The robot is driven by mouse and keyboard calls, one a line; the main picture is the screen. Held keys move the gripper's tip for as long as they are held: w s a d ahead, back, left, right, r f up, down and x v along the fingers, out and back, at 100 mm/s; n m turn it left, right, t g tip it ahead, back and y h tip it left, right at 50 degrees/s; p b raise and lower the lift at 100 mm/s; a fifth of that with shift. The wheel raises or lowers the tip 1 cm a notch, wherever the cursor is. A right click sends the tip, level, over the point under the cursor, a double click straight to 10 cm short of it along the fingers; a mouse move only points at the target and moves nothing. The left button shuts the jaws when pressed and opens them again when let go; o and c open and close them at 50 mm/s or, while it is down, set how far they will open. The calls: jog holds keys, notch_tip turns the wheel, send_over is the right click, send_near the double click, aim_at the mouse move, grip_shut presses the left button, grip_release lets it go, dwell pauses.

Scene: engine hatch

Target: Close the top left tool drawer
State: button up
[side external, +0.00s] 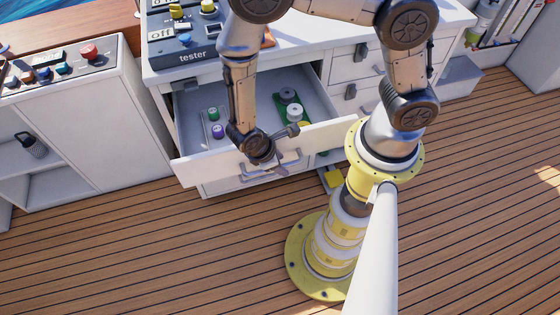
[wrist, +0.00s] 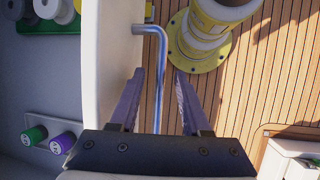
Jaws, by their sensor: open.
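The top left tool drawer (side external: 325,135) is pulled out of the white cabinet below the tester. Its white front panel (wrist: 112,60) runs down the left of the wrist view, with a grey bar handle (wrist: 161,55) on its outer face. My gripper (side external: 287,150) is at the drawer front, beside the handle. In the wrist view my gripper (wrist: 158,73) is open, one finger on each side of the handle in the picture. I cannot tell whether a finger touches it. My wrist partly hides the panel and handle in the side view.
In the drawer are green and purple spools (side external: 217,131) and a green holder with grey and white rolls (side external: 292,105). The tester (side external: 185,45) stands on the counter above. A control cabinet (side external: 90,110) is at left. The wooden deck (side external: 120,245) in front is mostly clear.

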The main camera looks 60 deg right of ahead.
grip_shut()
dwell(1.4)
